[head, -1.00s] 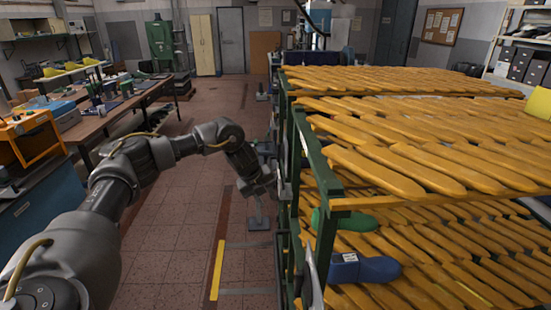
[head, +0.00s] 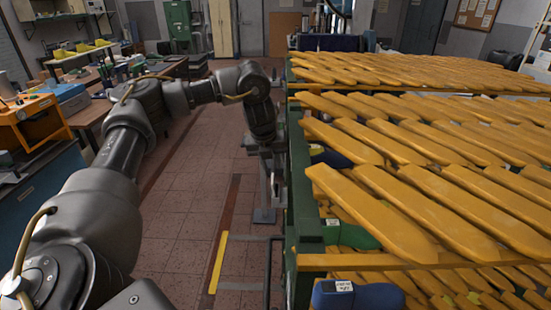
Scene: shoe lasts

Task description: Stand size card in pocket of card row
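My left arm comes in from the left, and its wrist hangs down beside the green rack (head: 300,190). My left gripper (head: 272,188) is low at the rack's left side, small and partly lost against grey metal parts behind it. I cannot tell whether its fingers are open or shut, or whether they hold anything. I cannot make out a loose size card or the card row with its pockets. A blue last (head: 372,297) with a small white label lies at the rack's near end. A green last (head: 357,236) shows behind it, partly hidden. My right gripper is not in view.
Yellow-orange lasts (head: 430,195) fill the rack's shelves in close rows. A workbench (head: 95,108) and an orange stand (head: 32,122) are at the left. The tiled floor (head: 190,215) between bench and rack is clear, with a yellow strip (head: 218,262).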

